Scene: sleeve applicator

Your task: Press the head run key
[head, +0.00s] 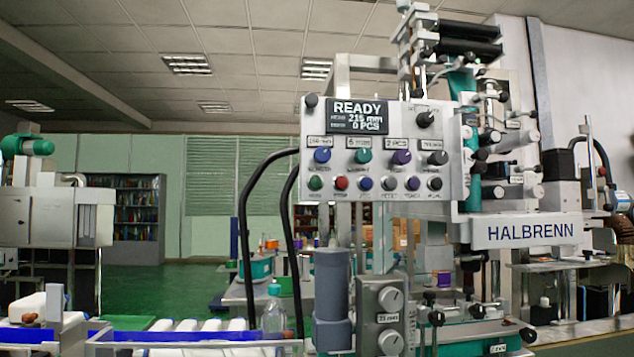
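The light grey control panel (375,142) of the machine faces me right of the middle in the head view. Its dark display (357,116) reads READY, 215 mm and 0 PCS. Along its lower edge runs a row of small round keys, including a green key (315,183), a red key (341,183) and a blue key (365,184). The labels under them are too small to read, so I cannot tell which is the head run key. Neither of my grippers is in view.
Coloured knobs sit above the keys, including a blue knob (322,155). The HALBRENN machine head (528,232) stands right of the panel. Below are a grey dial box (384,312), a clear bottle (274,310) and a conveyor (190,335). Black cables (243,225) hang left of the panel.

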